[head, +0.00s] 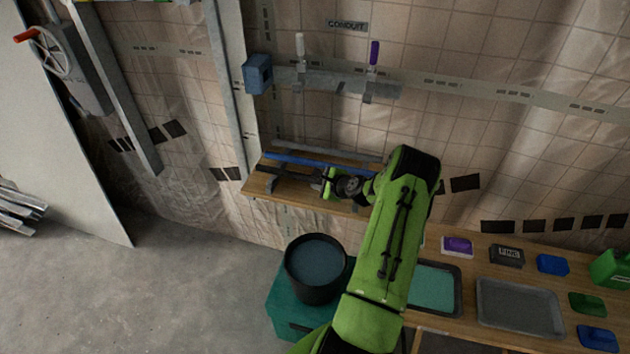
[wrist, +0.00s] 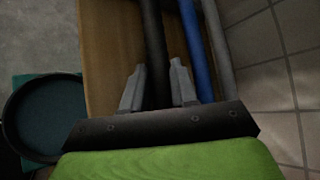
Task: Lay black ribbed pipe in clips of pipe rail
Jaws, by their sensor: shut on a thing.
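The black ribbed pipe (head: 289,173) lies along the wooden shelf, at or just above its surface; I cannot tell which. Its ribs are too small to make out. My gripper (head: 322,184) is over the shelf and shut on this pipe. In the wrist view the pipe (wrist: 154,45) runs between the two grey fingers of my gripper (wrist: 157,88). My arm hides the pipe's right part in the head view. The grey pipe rail (head: 335,83) is on the wall above, under a CONDUIT sign, with white and purple upright pieces on its clips.
A blue pipe (head: 300,159) and a grey pipe (head: 330,150) lie behind the black one on the shelf (head: 258,188). A blue box (head: 257,74) is at the rail's left end. A dark bucket (head: 316,292) stands below. The wall between shelf and rail is mostly clear.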

